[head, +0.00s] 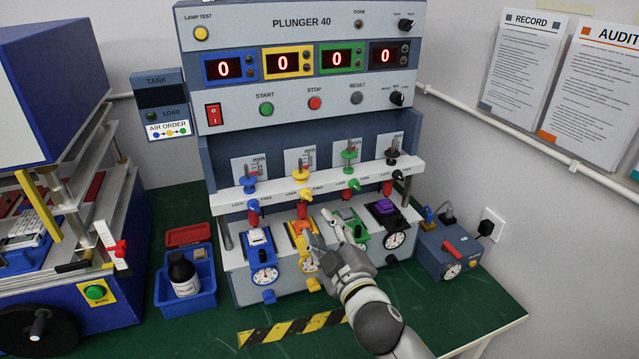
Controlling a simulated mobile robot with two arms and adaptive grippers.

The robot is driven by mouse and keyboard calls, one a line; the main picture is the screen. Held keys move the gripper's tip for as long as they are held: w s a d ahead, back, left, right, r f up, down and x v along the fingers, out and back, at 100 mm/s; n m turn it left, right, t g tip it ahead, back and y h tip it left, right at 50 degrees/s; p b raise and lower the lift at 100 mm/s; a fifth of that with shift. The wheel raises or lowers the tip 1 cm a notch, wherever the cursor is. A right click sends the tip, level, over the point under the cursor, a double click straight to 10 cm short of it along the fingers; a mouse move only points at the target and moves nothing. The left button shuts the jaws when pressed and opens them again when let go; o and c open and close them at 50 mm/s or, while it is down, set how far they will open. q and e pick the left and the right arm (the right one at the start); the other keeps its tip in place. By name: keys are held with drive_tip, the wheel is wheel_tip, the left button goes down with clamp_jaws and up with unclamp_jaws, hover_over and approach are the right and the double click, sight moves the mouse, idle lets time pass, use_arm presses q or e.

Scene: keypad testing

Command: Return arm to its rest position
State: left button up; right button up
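My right arm comes in from the bottom right. Its gripper (321,226) is in front of the plunger tester (305,120), over the gap between the yellow station (299,228) and the green station (347,216). The two fingers appear spread apart, with nothing seen between them. The gripper and wrist hide part of the lower yellow and green stations. I cannot tell whether a fingertip touches the tester. My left gripper is not in view.
A blue bin (203,297) with a dark bottle (183,273) stands left of the tester. A blue-white machine (75,290) fills the far left. A small blue box (449,252) with a red handle stands right. The green table (470,312) is clear at front right.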

drive_tip(key=s+d+f+m+g+h, duration=0.5)
drive_tip(key=s+d+f+m+g, duration=0.25)
drive_tip(key=s+d+f, duration=0.6)
drive_tip(key=s+d+f+m+g, duration=0.2)
drive_tip(key=s+f+g, duration=0.15)
drive_tip(key=s, duration=0.65)
drive_tip(key=s+d+f+m+g, duration=0.15)
drive_tip(key=s+f, duration=0.35)
drive_tip(key=s, duration=0.5)
wheel_tip(320, 180, down, 26)
drive_tip(key=s+g, duration=0.2)
drive_tip(key=g, duration=0.1)
drive_tip(key=s+d+f, duration=0.1)
drive_tip(key=s+f, duration=0.7)
drive_tip(key=s+d+f, duration=0.2)
drive_tip(key=s+f, duration=0.6)
drive_tip(key=shift+s+d+f+n+g+h, duration=0.2)
drive_tip(key=shift+d+f+n+g+h, duration=0.05)
drive_tip(key=shift+n+g+h, duration=0.1)
